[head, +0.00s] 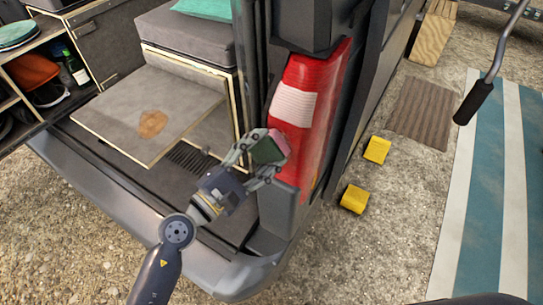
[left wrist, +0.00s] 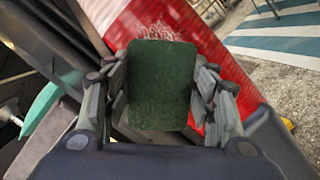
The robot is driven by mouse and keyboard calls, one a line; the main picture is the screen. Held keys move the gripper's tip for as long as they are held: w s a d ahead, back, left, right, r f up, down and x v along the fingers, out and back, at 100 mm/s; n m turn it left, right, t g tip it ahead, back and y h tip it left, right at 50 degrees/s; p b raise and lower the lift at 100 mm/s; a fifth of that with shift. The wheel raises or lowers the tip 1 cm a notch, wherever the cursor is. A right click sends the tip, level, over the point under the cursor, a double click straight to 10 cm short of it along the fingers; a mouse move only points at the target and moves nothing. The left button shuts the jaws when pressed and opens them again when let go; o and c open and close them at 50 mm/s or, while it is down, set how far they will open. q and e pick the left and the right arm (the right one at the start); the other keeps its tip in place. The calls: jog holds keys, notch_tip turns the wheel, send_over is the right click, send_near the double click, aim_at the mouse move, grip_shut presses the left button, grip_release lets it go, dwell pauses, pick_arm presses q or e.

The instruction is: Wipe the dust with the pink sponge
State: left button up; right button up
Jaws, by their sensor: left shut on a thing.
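My left gripper (head: 254,153) is shut on the pink sponge (head: 281,141), which has a dark green side. In the left wrist view, the sponge's green face (left wrist: 162,85) sits between the two fingers (left wrist: 160,108). The sponge is in front of the red tail light (head: 319,85); I cannot tell whether they touch. A brown dusty patch (head: 152,123) lies on the grey board in the van's rear, left of and beyond the gripper. A pale speckled area (left wrist: 155,38) shows on the red light in the left wrist view. My right gripper is out of view.
The grey board (head: 105,112) stands out from a cushioned bench (head: 185,40). A shelf with a green bottle (head: 75,68) is at the left. Two yellow blocks (head: 377,150) lie on the gravel, near a striped mat (head: 510,150). A black-handled crank (head: 474,101) hangs at the right.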

aim_at(302, 149)
pick_arm(q)
jog(key=shift+w+a, duration=0.2)
jog(key=shift+r+p, duration=0.95)
jog(key=shift+s+d+f+p, duration=0.1)
jog(key=shift+s+d+p, duration=0.2)
jog(key=shift+s+d, duration=0.55)
jog(key=shift+s+d+r+p, duration=0.1)
jog(key=shift+s+d+p, duration=0.35)
jog(key=shift+d, duration=0.55)
jog(key=shift+s+d+f+p, duration=0.1)
jog(key=shift+s+d+p, duration=0.1)
jog(key=shift+s+d, duration=0.65)
jog(key=shift+w+d, duration=0.1)
jog(key=shift+d, duration=0.05)
jog(key=shift+s+a+f, duration=0.15)
jog(key=shift+s+a, duration=0.4)
jog(key=shift+s, duration=0.35)
jog(key=shift+b+v, duration=0.5)
jog(key=shift+v, duration=1.3)
jog(key=shift+s+d+r, duration=0.1)
jog(key=shift+s+r, duration=0.1)
jog(key=shift+r, duration=0.1)
